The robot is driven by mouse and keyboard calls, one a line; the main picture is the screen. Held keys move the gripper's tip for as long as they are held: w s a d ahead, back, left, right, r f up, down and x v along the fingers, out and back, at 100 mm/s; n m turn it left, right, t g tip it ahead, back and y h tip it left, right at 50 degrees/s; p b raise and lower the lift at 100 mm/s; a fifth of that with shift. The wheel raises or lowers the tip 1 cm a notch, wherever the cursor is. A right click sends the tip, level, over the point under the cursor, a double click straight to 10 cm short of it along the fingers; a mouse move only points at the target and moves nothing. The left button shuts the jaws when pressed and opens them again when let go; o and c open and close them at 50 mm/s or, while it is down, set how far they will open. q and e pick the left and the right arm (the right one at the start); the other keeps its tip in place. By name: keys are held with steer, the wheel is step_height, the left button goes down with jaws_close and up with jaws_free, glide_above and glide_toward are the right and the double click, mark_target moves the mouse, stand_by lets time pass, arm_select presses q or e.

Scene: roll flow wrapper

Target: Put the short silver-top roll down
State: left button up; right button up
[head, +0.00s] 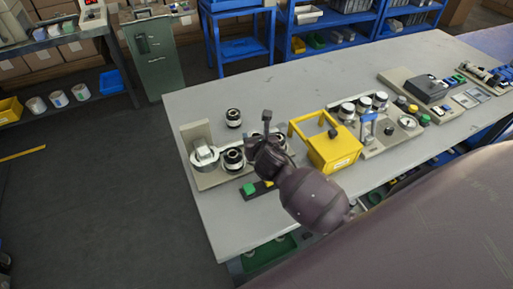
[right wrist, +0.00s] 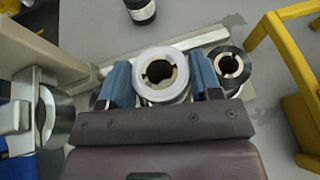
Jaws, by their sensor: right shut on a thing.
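The silver-top roll (right wrist: 160,70) has a wide pale ring top and a dark core hole. My right gripper (right wrist: 160,82) is shut on it, with a blue finger on either side. In the head view my right gripper is over the right part of the beige fixture (head: 213,182) at the table's left end, and it hides part of that area. In the wrist view the held roll is upright above or on a pale base; I cannot tell whether it touches. My left gripper is not in view.
A larger silver roll (head: 204,155) sits on the fixture's left. A black-sided roll (right wrist: 230,66) stands close right of the held one. Another dark roll (head: 233,117) stands behind on bare table. A yellow bin (head: 335,155) is to the right.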

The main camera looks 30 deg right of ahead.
steer(key=shift+f+b, duration=0.45)
steer(key=shift+f, duration=1.6)
steer(key=shift+f, duration=0.15)
steer(key=o, duration=0.6)
steer(key=shift+o, duration=0.6)
